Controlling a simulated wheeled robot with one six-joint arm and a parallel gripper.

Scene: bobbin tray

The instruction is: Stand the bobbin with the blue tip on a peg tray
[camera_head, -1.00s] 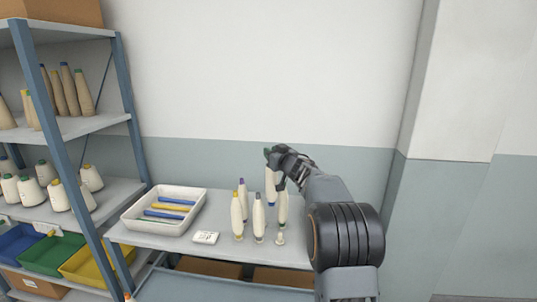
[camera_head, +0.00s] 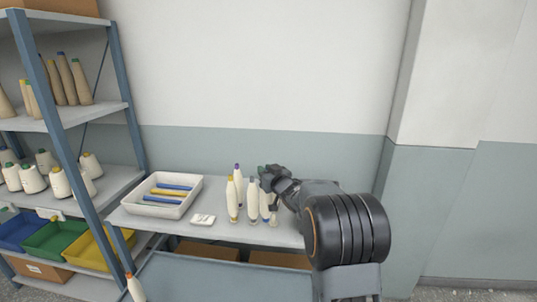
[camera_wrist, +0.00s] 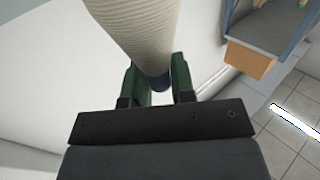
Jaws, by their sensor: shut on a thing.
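My gripper (camera_head: 266,174) is above the right part of the grey table and shut on a pale bobbin. In the wrist view the bobbin (camera_wrist: 148,28) has a dark blue tip (camera_wrist: 158,82) between the green fingers of my gripper (camera_wrist: 157,80). In the head view the pale body (camera_head: 264,204) below the fingers seems to be this bobbin, upright; I cannot tell whether its base touches anything. Beside it stand bobbins with a yellow tip (camera_head: 231,200), a purple tip (camera_head: 238,182) and a grey tip (camera_head: 252,202). I cannot make out a peg tray clearly.
A white tray (camera_head: 150,211) with blue and yellow bars stands on the table's left. A small white card (camera_head: 203,219) lies nearby. An orange-tipped bobbin (camera_head: 136,290) is low in front. A shelf rack (camera_head: 68,120) stands left. The wall is behind.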

